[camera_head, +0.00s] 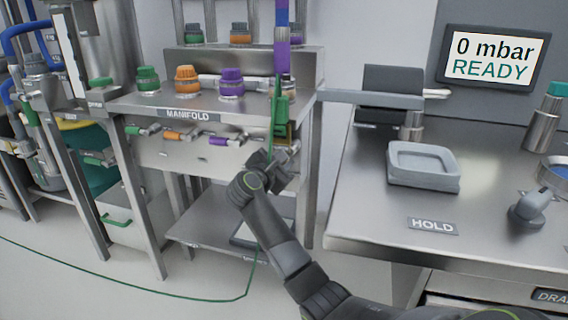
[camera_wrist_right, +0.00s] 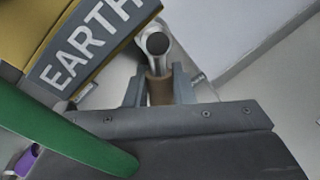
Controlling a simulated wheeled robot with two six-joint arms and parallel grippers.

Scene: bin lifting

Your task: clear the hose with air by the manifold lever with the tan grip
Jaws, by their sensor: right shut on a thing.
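The manifold (camera_head: 187,115) is a steel bench with a row of levers under its front edge. The lever's tan grip (camera_wrist_right: 159,90) shows in the right wrist view below a steel rod end. My right gripper (camera_head: 280,155) is at the right end of the lever row; it also shows in the wrist view (camera_wrist_right: 157,82), with its jaws shut on the tan grip. In the head view my gripper hides this lever. A purple and blue upright hose (camera_head: 283,58) stands above it. My left gripper is out of view.
A green cable (camera_head: 246,285) runs along the floor and up past my right gripper; it crosses close to the wrist camera. A yellow panel marked EARTH (camera_wrist_right: 85,48) is beside the jaws. A screen (camera_head: 491,57) reads 0 mbar READY. The right bench (camera_head: 365,205) holds a grey tray (camera_head: 425,182).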

